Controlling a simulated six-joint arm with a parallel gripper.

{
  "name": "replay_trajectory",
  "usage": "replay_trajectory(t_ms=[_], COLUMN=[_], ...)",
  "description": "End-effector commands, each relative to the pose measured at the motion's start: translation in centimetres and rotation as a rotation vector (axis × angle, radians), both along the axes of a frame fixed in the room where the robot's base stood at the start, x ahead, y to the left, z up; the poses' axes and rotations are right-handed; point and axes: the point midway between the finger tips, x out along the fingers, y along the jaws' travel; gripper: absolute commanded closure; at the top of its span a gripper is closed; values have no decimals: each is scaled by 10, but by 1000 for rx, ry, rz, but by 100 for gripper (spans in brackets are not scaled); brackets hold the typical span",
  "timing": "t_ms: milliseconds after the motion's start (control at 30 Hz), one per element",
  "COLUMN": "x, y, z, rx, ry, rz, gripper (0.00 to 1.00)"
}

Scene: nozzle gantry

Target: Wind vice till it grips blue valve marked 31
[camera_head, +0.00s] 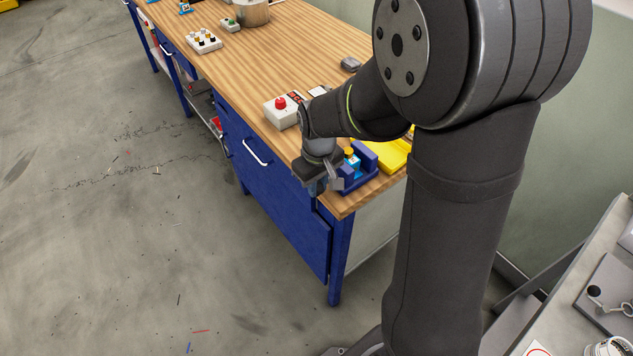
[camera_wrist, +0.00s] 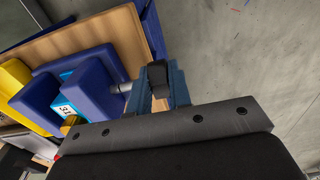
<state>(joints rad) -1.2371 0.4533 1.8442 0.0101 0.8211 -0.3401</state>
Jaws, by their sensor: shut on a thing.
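The dark blue vice (camera_head: 370,158) sits at the near corner of the wooden bench. It also shows in the wrist view (camera_wrist: 92,75), with its grey screw (camera_wrist: 122,88) running out toward my gripper. The light blue valve (camera_wrist: 66,106), with a white label reading 31 and a brass part, stands between the vice jaws. It is small in the head view (camera_head: 351,160). I cannot tell if both jaws touch it. My gripper (camera_wrist: 162,88) is shut on the vice's black handle (camera_wrist: 157,74), beyond the bench edge. In the head view my gripper (camera_head: 318,186) is partly hidden.
A yellow tray (camera_head: 394,155) lies right behind the vice. A white box with a red button (camera_head: 281,110) stands left of my arm. Farther back are a small grey block (camera_head: 351,63), a switch box (camera_head: 204,41) and a metal pot (camera_head: 254,12).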

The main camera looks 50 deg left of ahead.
Motion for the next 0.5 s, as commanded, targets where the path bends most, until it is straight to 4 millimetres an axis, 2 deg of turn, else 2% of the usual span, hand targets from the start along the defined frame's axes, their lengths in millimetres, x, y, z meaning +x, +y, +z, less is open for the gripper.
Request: replay_trajectory(t_ms=[200, 500], x=[0, 1], y=[-4, -5], z=[-1, -2], rx=[181, 307], ry=[-1, -1], rz=[-3, -3], gripper=[100, 100])
